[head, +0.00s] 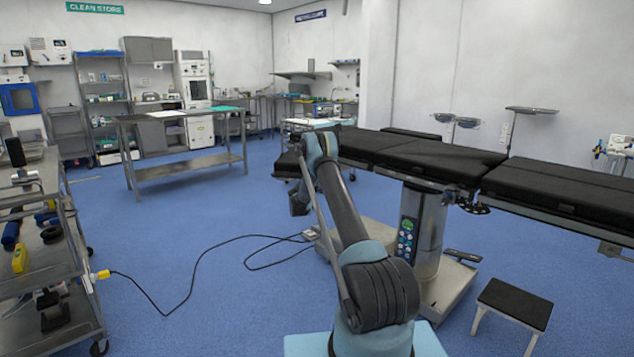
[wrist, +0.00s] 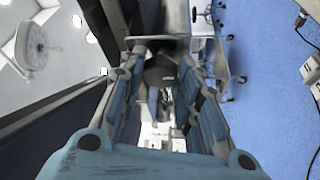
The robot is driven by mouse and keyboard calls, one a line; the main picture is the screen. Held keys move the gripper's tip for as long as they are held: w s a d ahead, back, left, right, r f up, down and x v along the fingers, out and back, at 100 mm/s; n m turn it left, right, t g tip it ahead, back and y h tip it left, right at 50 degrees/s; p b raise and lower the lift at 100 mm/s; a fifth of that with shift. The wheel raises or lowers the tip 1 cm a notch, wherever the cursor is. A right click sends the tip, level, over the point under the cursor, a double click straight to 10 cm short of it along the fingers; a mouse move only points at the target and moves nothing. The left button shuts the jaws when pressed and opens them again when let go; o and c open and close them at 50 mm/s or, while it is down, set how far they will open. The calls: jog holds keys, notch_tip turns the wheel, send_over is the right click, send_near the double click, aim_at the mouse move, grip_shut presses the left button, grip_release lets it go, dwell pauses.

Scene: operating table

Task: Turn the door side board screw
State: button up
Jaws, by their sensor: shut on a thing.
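The black-padded operating table (head: 425,157) runs across the right half of the head view on a metal column. My arm reaches toward its left end, and my gripper is hidden there behind the arm. In the wrist view, my gripper (wrist: 163,42) points up the picture with its two blue-grey fingers closed in on a small grey piece, the side board screw (wrist: 160,68), beside the table's edge. The screw is mostly hidden between the fingers, and its angle cannot be told.
A cable (head: 190,285) lies on the blue floor between the left cart (head: 85,310) and the table base (head: 450,300). A black-topped step stool (head: 512,303) stands at the right. A steel side table (head: 190,172) stands further back. The floor at left centre is mostly clear.

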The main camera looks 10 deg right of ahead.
jog(key=shift+w+n, duration=0.1)
jog(key=shift+n, duration=0.3)
jog(key=o, duration=1.1)
jog(key=shift+f, duration=0.1)
jog(key=shift+c, duration=0.2)
jog(key=v, duration=1.2)
jog(key=shift+y, duration=0.3)
jog(key=shift+d, duration=0.1)
